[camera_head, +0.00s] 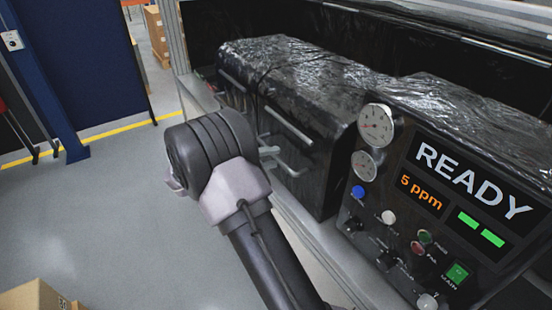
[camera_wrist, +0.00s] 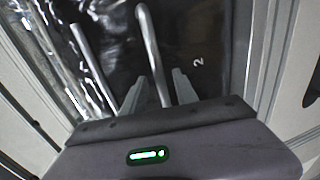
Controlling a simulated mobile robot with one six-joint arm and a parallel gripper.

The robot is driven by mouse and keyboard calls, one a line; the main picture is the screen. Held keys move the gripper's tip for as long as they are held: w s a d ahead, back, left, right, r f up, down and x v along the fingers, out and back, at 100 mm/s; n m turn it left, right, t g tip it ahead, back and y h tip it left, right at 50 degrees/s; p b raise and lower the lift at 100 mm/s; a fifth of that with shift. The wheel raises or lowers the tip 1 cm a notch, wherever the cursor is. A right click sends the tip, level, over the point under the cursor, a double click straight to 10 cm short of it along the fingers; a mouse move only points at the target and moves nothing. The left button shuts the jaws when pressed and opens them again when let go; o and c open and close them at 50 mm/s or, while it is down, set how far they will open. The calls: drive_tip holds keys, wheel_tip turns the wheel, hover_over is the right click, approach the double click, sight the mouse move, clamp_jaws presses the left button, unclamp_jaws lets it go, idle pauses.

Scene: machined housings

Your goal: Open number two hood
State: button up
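The number two hood (camera_head: 325,135) is a glossy black cover with a light metal bar handle (camera_head: 289,126) on its front. In the wrist view a white "2" (camera_wrist: 198,62) marks the dark panel beside a curved metal handle (camera_wrist: 150,48). My gripper (camera_wrist: 160,77) is open, with one finger on each side of this handle in the picture. A gap shows between the bar and the fingers; whether the bar is fully between them in depth I cannot tell. In the head view my wrist hides part of the gripper, low in front of the hood. The hood looks closed.
A second hood with its own handle (camera_head: 233,81) is at the left; a bar also shows in the wrist view (camera_wrist: 91,62). A control panel (camera_head: 450,195) with gauges and a "READY" display stands at the right. Open floor (camera_head: 110,215) lies left; a cardboard box (camera_head: 35,295) is lower left.

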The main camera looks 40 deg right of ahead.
drive_tip(key=shift+x, duration=1.25)
drive_tip(key=shift+c, duration=0.2)
clamp_jaws()
idle(0.3)
